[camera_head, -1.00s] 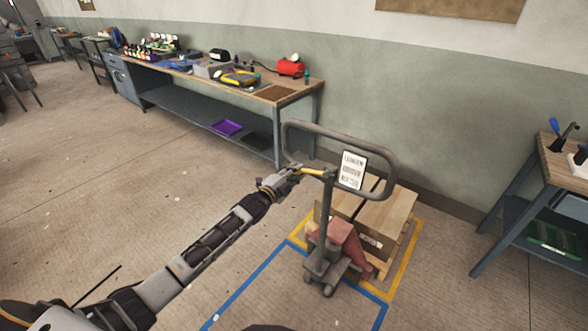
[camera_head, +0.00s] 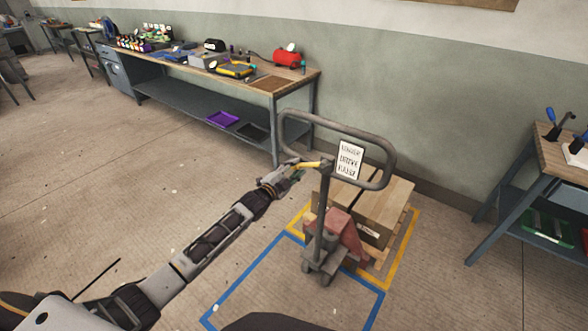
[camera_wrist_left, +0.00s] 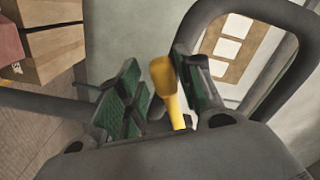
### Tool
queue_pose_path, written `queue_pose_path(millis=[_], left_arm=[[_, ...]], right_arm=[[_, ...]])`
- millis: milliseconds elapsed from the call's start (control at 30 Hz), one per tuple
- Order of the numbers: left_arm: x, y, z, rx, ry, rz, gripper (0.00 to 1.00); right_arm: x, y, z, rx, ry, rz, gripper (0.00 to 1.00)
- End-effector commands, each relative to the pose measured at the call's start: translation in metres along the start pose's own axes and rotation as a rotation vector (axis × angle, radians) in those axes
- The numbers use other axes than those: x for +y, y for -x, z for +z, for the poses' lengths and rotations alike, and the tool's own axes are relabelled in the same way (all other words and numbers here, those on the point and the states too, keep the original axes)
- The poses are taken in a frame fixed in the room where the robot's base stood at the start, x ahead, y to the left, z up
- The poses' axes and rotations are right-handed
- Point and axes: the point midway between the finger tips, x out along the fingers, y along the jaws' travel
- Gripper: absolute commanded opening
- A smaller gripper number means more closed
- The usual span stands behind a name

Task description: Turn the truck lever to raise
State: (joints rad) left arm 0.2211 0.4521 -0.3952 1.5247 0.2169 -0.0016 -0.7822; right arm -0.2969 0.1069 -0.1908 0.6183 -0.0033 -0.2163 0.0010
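The pallet truck (camera_head: 335,225) stands with its looped grey handle (camera_head: 390,165) upright and a white sign (camera_head: 349,160) on it. The yellow lever (camera_head: 310,164) sticks out to the left at the base of the loop. My left gripper (camera_head: 290,172) is at the lever's left end. In the left wrist view, the yellow lever (camera_wrist_left: 166,82) lies between the green-padded fingers of my left gripper (camera_wrist_left: 160,98). A gap shows between the lever and the left finger; the lever is close to the right finger, and contact there is unclear. My right gripper is not in view.
A long workbench (camera_head: 272,84) with tools stands along the wall. Another bench (camera_head: 550,160) is at the right.

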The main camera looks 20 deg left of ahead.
Motion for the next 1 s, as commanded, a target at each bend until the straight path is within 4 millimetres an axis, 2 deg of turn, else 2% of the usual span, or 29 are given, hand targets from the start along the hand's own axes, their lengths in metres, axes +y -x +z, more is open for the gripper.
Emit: queue_pose_path(millis=[167,267,333,533,1000], left_arm=[[-0.002,0.0,0.0,0.001,-0.002,-0.002,0.43],[-0.002,0.0,-0.001,0.001,-0.003,-0.003,0.43],[-0.002,0.0,-0.001,0.001,-0.003,-0.003,0.43],[-0.002,0.004,0.0,0.001,-0.003,-0.003,0.43],[-0.001,0.037,0.0,0.001,-0.003,-0.002,0.43]], right_arm=[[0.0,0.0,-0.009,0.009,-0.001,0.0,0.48],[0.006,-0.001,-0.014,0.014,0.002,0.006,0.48],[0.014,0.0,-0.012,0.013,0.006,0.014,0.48],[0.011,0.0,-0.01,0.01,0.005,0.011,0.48],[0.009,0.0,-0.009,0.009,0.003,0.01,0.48]])
